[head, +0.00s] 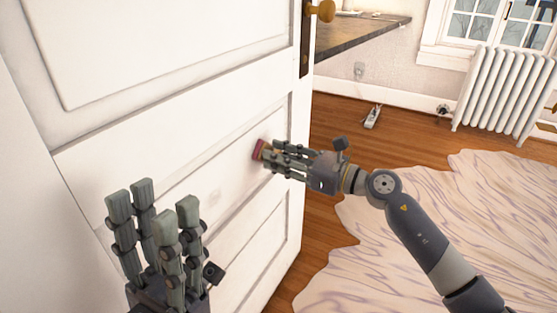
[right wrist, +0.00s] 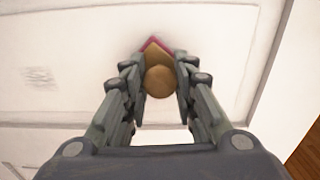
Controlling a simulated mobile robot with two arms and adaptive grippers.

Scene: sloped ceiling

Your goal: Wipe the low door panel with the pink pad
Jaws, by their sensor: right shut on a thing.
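The pink pad (head: 259,149) is at the right part of the white door's low panel (head: 225,170), against or very near its surface; exact contact is hard to tell. My right gripper (head: 275,157) is shut on the pad. In the right wrist view the pad (right wrist: 157,44) shows a pink edge, with a round tan knob (right wrist: 160,81) between the fingers. A faint grey smudge (right wrist: 38,77) is on the panel left of the pad, and it shows faintly in the head view (head: 214,195). My left gripper (head: 155,215) is open and empty, fingers up, in front of the door.
The door (head: 180,110) has a brass knob (head: 322,10) at its upper right edge. Beyond it are a dark tabletop (head: 360,35), a white radiator (head: 500,90), a small object (head: 372,117) on the wood floor and a pale wavy-patterned rug (head: 480,200). Floor right of the door is mostly clear.

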